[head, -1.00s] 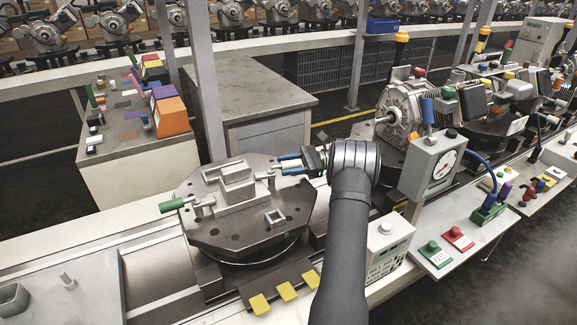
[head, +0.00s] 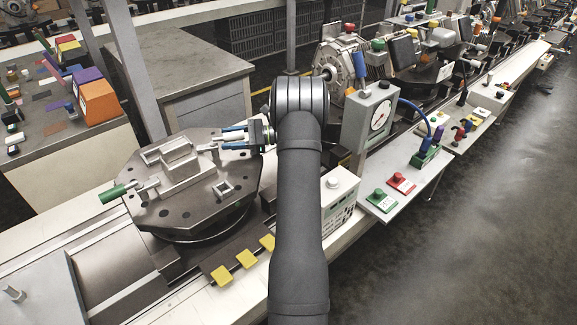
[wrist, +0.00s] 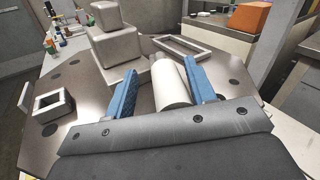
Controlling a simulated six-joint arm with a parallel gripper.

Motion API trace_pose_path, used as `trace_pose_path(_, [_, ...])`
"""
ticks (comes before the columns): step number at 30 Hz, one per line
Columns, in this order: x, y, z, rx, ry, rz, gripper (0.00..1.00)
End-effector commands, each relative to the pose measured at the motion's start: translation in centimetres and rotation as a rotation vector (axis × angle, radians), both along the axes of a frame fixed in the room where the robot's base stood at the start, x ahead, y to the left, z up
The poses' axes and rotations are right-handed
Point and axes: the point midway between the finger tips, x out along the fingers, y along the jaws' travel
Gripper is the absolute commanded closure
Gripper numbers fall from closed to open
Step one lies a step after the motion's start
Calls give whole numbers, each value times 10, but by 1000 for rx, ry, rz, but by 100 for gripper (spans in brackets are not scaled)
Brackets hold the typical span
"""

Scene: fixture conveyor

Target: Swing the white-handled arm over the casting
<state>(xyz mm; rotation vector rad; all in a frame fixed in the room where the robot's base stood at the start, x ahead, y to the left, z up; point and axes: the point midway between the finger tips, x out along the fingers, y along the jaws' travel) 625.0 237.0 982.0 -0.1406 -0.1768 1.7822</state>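In the head view my gripper (head: 234,138) is at the plate's far right edge, beside the casting. The handle's pivot (head: 209,149) is partly visible there. A green-handled arm (head: 113,192) points outward at the plate's left.
A gauge box (head: 372,112) and a white button box (head: 339,196) stand right of my arm. A grey bench (head: 185,60) is behind.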

Motion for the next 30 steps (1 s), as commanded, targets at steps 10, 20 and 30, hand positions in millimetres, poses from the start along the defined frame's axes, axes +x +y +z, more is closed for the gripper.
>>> trace_pose_path(10, [-16,-1,0,-2,3,-241,51])
trace_pose_path(20, [-32,2,0,-3,4,-502,51])
trace_pose_path(30, [-44,8,0,-3,3,-739,51])
